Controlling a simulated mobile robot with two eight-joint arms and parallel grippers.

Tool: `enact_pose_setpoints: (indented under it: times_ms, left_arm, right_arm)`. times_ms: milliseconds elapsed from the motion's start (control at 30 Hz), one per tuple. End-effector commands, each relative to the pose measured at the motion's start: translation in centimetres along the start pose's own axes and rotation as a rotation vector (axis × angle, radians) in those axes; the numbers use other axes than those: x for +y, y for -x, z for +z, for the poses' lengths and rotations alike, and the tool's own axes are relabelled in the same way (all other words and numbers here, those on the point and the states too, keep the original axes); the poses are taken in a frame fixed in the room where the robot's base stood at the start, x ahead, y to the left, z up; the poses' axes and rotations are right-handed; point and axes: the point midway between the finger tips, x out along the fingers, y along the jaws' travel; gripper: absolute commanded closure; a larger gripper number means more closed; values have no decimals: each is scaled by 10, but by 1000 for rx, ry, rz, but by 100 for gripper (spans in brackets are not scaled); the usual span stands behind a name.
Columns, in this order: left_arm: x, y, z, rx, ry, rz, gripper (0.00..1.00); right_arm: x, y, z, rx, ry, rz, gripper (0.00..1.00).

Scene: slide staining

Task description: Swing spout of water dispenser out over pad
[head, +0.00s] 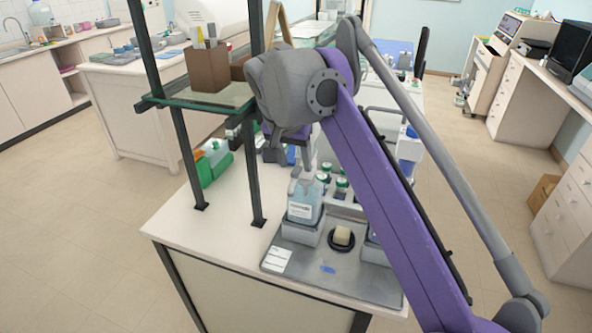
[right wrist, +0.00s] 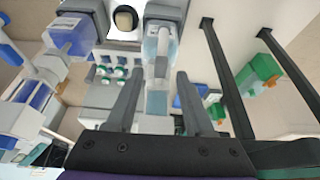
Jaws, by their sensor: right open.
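The water dispenser (head: 303,205), a clear bottle with pale blue liquid and a label, stands in a grey holder on the grey tray. It also shows in the right wrist view (right wrist: 160,42), with a grey part that looks like its spout (right wrist: 160,67). The cream pad (head: 342,236) sits in a dark ring on the tray, right of the dispenser; it shows at the top of the right wrist view (right wrist: 125,18). My right gripper (right wrist: 160,76) is open, its two fingers apart on either side of the spout in the picture; contact cannot be told. My left gripper is not in view.
Several green-capped bottles (head: 341,184) stand behind the dispenser. A second bottle with blue liquid (right wrist: 75,32) stands across the pad. A dark-framed shelf (head: 200,100) carries a brown box (head: 207,68). Green boxes (head: 212,163) lie at the left. The bench's left front is clear.

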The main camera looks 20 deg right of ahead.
Motion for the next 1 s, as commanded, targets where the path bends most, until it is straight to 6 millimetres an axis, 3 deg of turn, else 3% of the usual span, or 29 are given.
enact_pose_setpoints:
  times_ms: [200, 500, 567, 800, 1000]
  left_arm:
    - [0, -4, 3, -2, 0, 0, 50]
    - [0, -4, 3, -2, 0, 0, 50]
    - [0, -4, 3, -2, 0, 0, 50]
    - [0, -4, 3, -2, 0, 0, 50]
    - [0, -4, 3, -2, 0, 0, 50]
  right_arm:
    - [0, -21, 0, 0, -1, 0, 48]
    - [0, -24, 0, 1, 0, -1, 48]
    - [0, -23, 0, 1, 0, -1, 55]
    - [0, -23, 0, 1, 0, 0, 98]
    - [0, -23, 0, 1, 0, 0, 100]
